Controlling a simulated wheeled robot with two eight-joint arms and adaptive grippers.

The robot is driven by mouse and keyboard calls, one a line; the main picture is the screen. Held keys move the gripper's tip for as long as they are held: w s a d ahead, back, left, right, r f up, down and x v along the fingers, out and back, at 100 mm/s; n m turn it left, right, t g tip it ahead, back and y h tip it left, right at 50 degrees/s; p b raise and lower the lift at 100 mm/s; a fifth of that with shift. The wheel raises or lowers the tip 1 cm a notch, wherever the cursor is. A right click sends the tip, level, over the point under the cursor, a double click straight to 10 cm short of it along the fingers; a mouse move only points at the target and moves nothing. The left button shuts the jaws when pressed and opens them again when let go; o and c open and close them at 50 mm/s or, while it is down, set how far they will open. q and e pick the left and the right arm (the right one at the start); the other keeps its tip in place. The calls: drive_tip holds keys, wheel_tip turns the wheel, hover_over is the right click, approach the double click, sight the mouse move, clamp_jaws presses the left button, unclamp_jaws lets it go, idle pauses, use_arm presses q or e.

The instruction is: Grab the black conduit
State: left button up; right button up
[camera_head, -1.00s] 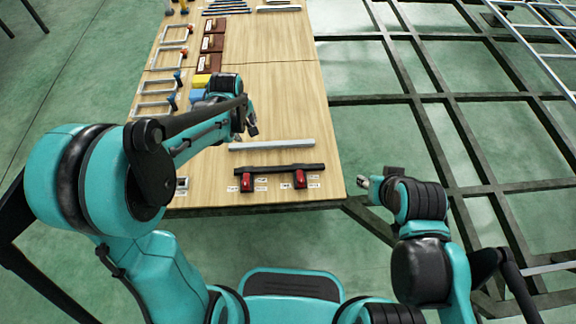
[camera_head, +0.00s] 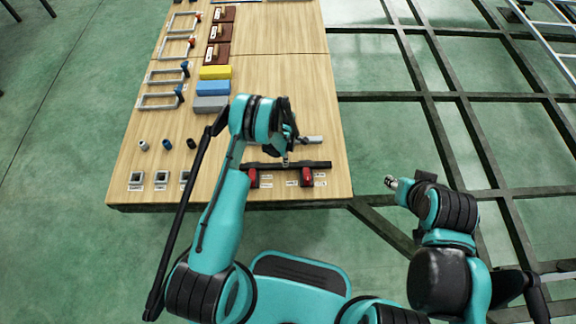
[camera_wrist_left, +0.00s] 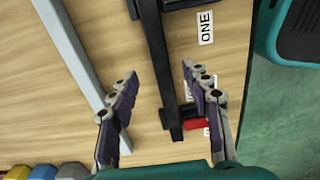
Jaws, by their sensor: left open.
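The black conduit (camera_head: 318,164) is a long black bar lying near the front edge of the wooden table, with red-bodied holders (camera_head: 307,177) at its front side. It also shows in the left wrist view (camera_wrist_left: 155,45), running between the fingers. My left gripper (camera_head: 286,160) is over the conduit near its middle; in the wrist view its two fingers (camera_wrist_left: 160,76) are open, one on each side of the bar, with gaps on both sides. My right gripper (camera_head: 391,183) is off the table's right side, away from the conduit; its jaws are too small to read.
A light grey bar (camera_wrist_left: 75,45) lies beside the conduit, partly hidden by my left gripper in the head view. Yellow (camera_head: 215,73), blue (camera_head: 212,88) and grey (camera_head: 210,104) blocks stand farther left. A dark chassis frame (camera_head: 455,97) is right of the table (camera_head: 285,75).

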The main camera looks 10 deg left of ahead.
use_arm(q)
wheel_tip(320, 180, down, 7)
drive_tip(key=b, duration=0.3)
drive_tip(key=shift+d, duration=0.1)
drive_tip(key=shift+r, duration=0.15)
drive_tip(key=shift+c, duration=0.3)
clamp_jaws()
